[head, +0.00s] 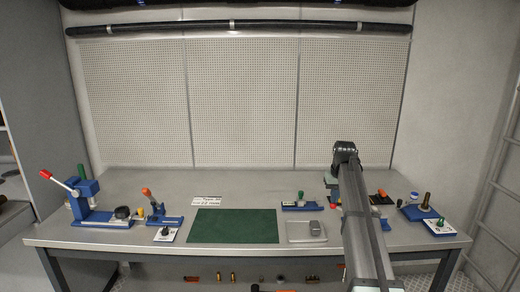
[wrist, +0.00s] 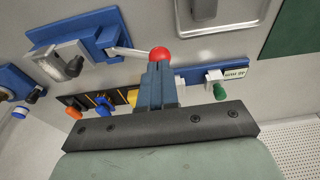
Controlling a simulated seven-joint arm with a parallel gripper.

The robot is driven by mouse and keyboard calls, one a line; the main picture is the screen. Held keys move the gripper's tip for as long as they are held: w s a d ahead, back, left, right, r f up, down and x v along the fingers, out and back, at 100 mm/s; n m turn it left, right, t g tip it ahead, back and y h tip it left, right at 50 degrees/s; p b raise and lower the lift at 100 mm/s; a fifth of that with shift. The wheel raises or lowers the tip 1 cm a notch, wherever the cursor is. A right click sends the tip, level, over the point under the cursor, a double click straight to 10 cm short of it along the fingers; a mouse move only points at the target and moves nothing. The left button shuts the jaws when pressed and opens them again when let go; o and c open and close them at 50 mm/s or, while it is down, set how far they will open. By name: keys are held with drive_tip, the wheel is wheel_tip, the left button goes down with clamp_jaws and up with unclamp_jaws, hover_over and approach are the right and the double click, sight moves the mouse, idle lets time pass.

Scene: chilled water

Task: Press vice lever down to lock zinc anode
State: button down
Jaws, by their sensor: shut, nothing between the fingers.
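The blue vice (wrist: 112,22) shows in the wrist view at upper left. Its pale lever (wrist: 128,52) reaches right and ends in a red ball knob (wrist: 159,54). My gripper (wrist: 158,70) has its fingers shut together with nothing between them. Its fingertips are right at the red knob in the picture; I cannot tell whether they touch it. A light-grey block (wrist: 62,64) sits at the vice's left; I cannot tell whether it is the zinc anode. In the head view my arm hides most of the vice and my fingertips.
A tool rack (wrist: 95,102) and a blue fixture with a green handle (wrist: 219,90) lie close by in the wrist view. In the head view a grey tray (head: 306,240) and green mat (head: 235,227) lie left of my arm. A red-handled press (head: 88,200) stands far left.

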drive_tip(key=shift+a+f, duration=0.7)
drive_tip(key=shift+f, duration=0.35)
idle(0.5)
drive_tip(key=shift+r, duration=0.1)
idle(0.4)
drive_tip(key=shift+r, duration=2.95)
